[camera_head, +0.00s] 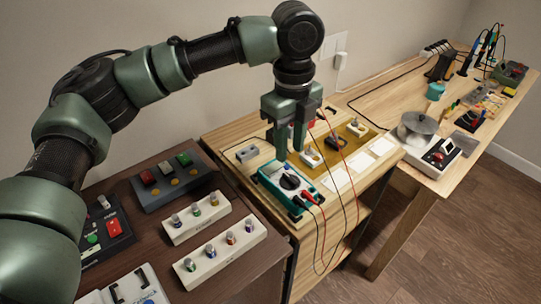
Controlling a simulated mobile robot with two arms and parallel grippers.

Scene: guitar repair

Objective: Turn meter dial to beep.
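The teal multimeter (268,181) lies on the light wooden bench in the middle of the view. Its dark round dial (290,182) sits on the face, and red and black leads plug in at its near right end. My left gripper (290,152) points down from above, over the far edge of the meter. Its two fingers stand apart with nothing visible between them. The fingertips appear just above and behind the dial; whether they touch the meter cannot be told. The dial's setting is too small to read. My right gripper is not in view.
Thin red and dark cables (352,190) loop over the bench's front edge. Small switches on a yellow board (352,128) stand right behind the meter. White knob boxes (219,247) and a dark button box (172,176) fill the dark table at left. A bench with tools extends right.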

